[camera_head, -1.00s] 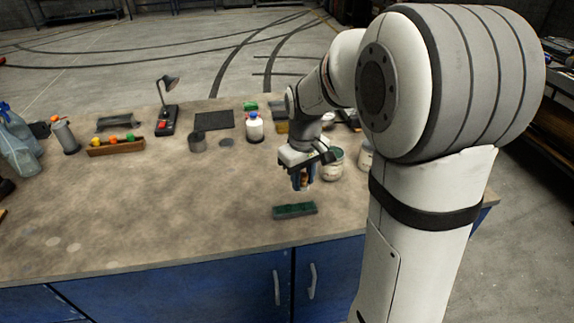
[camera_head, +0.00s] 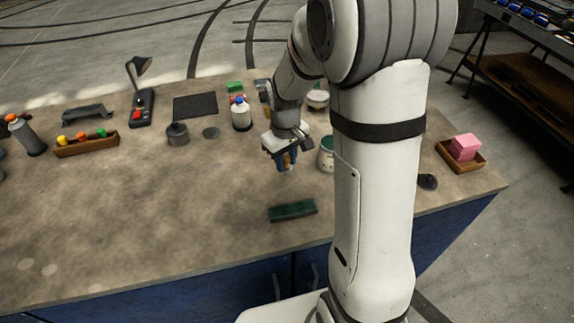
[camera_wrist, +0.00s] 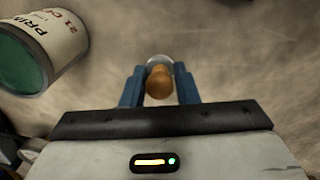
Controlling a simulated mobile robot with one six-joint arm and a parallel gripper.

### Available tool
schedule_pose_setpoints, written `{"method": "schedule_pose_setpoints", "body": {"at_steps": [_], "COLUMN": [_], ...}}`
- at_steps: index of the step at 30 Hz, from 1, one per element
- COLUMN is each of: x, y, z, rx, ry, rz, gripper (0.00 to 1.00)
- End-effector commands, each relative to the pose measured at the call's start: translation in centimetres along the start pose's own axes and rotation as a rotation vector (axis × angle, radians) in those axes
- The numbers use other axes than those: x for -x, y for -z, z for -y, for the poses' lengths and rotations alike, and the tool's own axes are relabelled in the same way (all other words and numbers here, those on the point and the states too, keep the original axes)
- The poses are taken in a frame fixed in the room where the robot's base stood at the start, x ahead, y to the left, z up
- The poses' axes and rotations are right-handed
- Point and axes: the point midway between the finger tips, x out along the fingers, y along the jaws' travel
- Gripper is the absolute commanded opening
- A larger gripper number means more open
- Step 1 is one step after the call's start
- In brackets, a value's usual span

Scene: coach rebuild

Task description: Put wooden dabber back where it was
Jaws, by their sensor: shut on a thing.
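My gripper (camera_head: 286,161) is over the bench, to the left of a paint tin with a green top (camera_head: 326,154). In the wrist view its two blue fingers (camera_wrist: 160,88) are shut on the wooden dabber (camera_wrist: 159,84), which shows a rounded tan wooden end with a pale, glassy-looking rim behind it. The dabber's lower part is hidden. In the head view the dabber is mostly hidden between the fingers. I cannot tell whether it touches the bench.
A dark green block (camera_head: 292,211) lies in front of my gripper. A white bottle with a blue cap (camera_head: 241,115), a grey pot (camera_head: 177,135) and a dark disc (camera_head: 211,133) stand behind. The paint tin (camera_wrist: 45,45) is close by at upper left in the wrist view.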

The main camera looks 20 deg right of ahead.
Motion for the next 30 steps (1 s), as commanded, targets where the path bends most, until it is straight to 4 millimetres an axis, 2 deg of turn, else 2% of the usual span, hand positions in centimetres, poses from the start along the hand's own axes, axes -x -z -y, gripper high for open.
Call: {"method": "schedule_pose_setpoints", "body": {"at_steps": [3,6,17,18,25,30], "x": [-1.9,-2.8,-3.3,-3.1,-3.1,-3.1], "y": [-0.1,-0.1,-0.1,-0.1,-0.1,-0.1], "z": [0.1,0.0,0.0,0.0,0.0,-0.1], "rx": [0.000,-0.001,-0.002,-0.002,-0.003,-0.003], "ry": [0.002,0.001,0.000,0.000,0.001,0.001], "rz": [0.005,0.003,0.001,0.001,0.001,0.001], "gripper": [0.06,0.06,0.06,0.30,0.49,0.50]}}
